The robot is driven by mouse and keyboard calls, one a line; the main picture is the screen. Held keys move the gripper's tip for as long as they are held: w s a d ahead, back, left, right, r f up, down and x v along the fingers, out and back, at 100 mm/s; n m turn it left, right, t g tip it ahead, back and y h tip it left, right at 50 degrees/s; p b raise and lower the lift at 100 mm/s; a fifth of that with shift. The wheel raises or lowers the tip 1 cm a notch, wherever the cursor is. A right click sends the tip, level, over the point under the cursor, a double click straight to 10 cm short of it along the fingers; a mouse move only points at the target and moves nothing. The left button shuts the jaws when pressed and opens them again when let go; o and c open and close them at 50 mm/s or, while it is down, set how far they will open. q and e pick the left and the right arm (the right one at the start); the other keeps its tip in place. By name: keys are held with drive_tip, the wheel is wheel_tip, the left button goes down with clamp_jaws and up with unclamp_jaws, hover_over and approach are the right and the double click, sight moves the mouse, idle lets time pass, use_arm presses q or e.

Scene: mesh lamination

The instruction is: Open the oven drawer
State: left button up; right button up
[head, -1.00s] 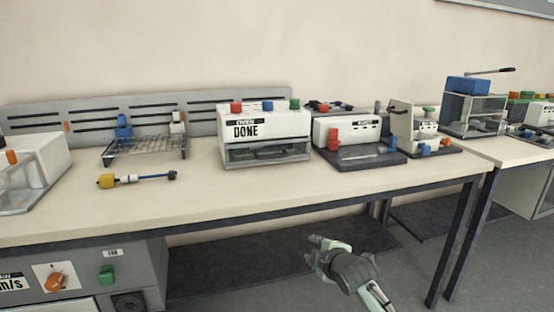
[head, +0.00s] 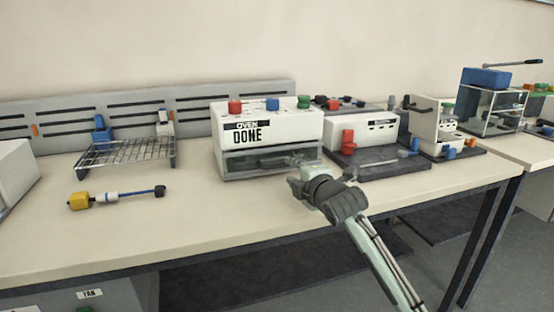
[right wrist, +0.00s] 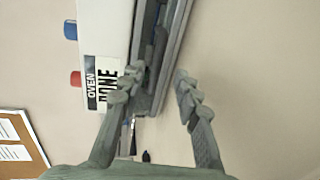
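The oven (head: 258,130) is a white box on the bench with red, blue and green knobs on top and a label reading OVEN DONE. Its grey drawer (head: 245,166) is at the bottom of the front and looks shut. My right gripper (head: 300,172) is at the right part of the drawer front. The right wrist view shows the oven (right wrist: 103,30) turned sideways. There my right gripper (right wrist: 159,76) is open, its fingers on either side of the drawer's front edge (right wrist: 165,60). I cannot tell whether they touch it. My left gripper is out of view.
A white machine with a red lever (head: 348,140) stands right of the oven. A wire rack (head: 125,153) and a yellow-ended rod tool (head: 117,197) lie to the left. The bench top (head: 200,215) in front of the oven is clear.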

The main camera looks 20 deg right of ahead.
sight(285, 166)
drive_tip(key=shift+w, duration=0.4)
drive_tip(key=x, duration=0.5)
drive_tip(key=shift+w, duration=0.5)
drive_tip(key=shift+w+f, duration=0.1)
drive_tip(key=shift+w, duration=0.05)
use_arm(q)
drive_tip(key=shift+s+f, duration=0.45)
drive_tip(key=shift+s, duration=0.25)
use_arm(e)
clamp_jaws()
